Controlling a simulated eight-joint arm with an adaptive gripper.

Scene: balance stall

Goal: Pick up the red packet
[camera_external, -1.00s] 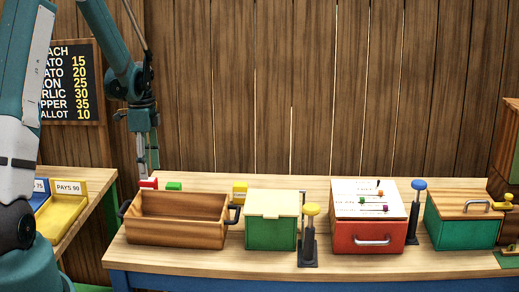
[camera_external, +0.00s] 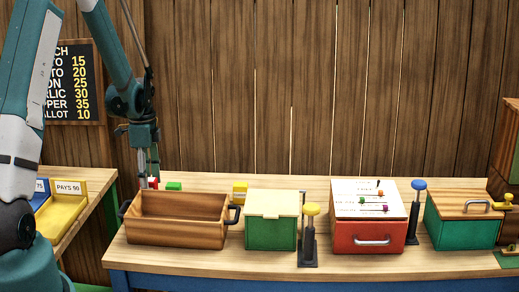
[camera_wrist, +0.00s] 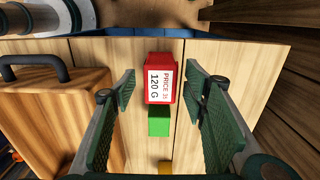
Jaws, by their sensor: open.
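The red packet (camera_wrist: 160,78) bears a white label reading "PRICE" and "120 G" and stands on the table between my two finger pads in the wrist view. In the external view only a small part of the red packet (camera_external: 153,182) shows behind the wooden crate. My gripper (camera_wrist: 163,105) is open, with one finger to each side of the packet and a gap on both sides. In the external view my gripper (camera_external: 148,178) points down behind the crate's left part, its tips partly hidden.
A green block (camera_external: 174,187) sits close beside the packet. The open wooden crate (camera_external: 178,235) stands in front. A yellow block (camera_external: 240,187), a green box (camera_external: 270,230) and a red box (camera_external: 367,238) stand to the right.

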